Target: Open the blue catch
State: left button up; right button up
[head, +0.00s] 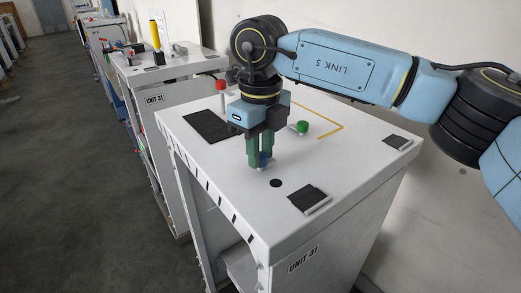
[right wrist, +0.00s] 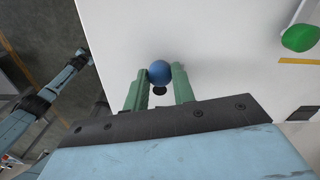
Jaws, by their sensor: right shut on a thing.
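The blue catch shows as a round blue knob (right wrist: 159,73) between the fingertips in the right wrist view. The fingers hide part of the knob in the head view. My left gripper is not seen in the head view.
Another cabinet, UNIT 31 (head: 170,70), stands behind left.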

aim_at(261, 154)
jog(key=shift+r, duration=0.15)
dwell(0.4)
jog(key=o, duration=1)
notch_tip(261, 154, up, 13)
jog(key=shift+r, duration=0.15)
